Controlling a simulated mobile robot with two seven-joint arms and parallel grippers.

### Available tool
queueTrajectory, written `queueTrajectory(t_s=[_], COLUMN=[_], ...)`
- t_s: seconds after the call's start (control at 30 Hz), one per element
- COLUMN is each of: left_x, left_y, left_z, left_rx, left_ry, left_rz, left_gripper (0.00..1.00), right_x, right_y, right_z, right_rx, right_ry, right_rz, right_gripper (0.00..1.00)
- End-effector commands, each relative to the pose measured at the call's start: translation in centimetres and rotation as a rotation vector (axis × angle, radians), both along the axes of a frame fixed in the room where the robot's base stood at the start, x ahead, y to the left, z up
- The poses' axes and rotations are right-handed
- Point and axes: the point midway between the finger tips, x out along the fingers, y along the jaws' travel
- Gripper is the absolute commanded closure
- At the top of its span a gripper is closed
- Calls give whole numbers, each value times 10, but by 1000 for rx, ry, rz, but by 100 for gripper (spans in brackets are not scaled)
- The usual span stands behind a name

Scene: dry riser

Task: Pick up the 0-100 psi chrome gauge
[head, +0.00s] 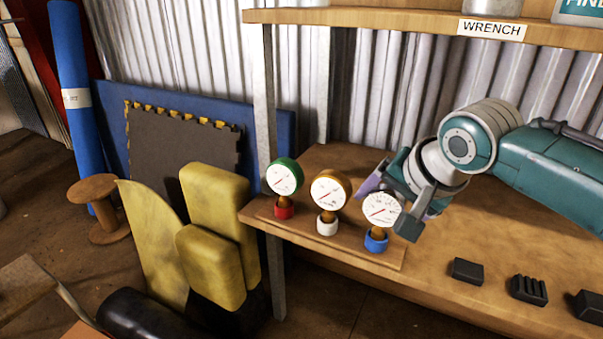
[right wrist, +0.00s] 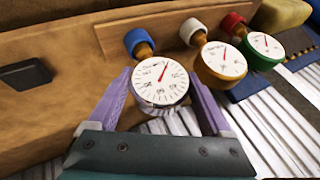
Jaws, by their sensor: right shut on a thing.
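The chrome-rimmed gauge (head: 382,210) has a white dial and a red needle. It stands upright on a brass stem above a blue collar (head: 376,243) on a wooden strip; its scale is too small to read. My right gripper (head: 403,197) is shut on this gauge from behind. In the right wrist view the purple fingers (right wrist: 160,78) lie on either side of the gauge (right wrist: 160,82), and its stem still meets the blue collar (right wrist: 138,40). My left gripper is not in view.
A brass-rimmed gauge (head: 330,190) over a white collar and a green gauge (head: 284,178) over a red collar stand to the left. Several black blocks (head: 467,271) lie on the bench at right. A shelf labelled WRENCH (head: 490,29) hangs above, with a metal post (head: 265,110) at left.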

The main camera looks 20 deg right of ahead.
Motion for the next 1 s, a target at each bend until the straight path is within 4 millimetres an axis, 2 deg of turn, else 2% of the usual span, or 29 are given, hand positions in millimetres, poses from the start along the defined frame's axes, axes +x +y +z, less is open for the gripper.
queueTrajectory(t_s=[0.03, 0.1, 0.37, 0.57, 0.67, 1.0], left_x=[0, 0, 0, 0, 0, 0], left_y=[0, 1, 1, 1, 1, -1], left_z=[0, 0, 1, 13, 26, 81], left_rx=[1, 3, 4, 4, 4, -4], left_ry=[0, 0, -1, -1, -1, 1], left_rz=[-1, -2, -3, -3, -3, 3], left_gripper=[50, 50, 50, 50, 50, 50], right_x=[0, 0, 0, 1, 1, 2], right_y=[0, 0, 0, 0, 0, 0], right_z=[0, 0, 2, 20, 41, 145], right_rx=[0, 0, 0, 0, 0, 1], right_ry=[0, 0, -1, -4, -4, -7], right_rz=[0, 0, 0, 0, 0, 0], right_gripper=[78, 86, 87, 87, 87, 87])
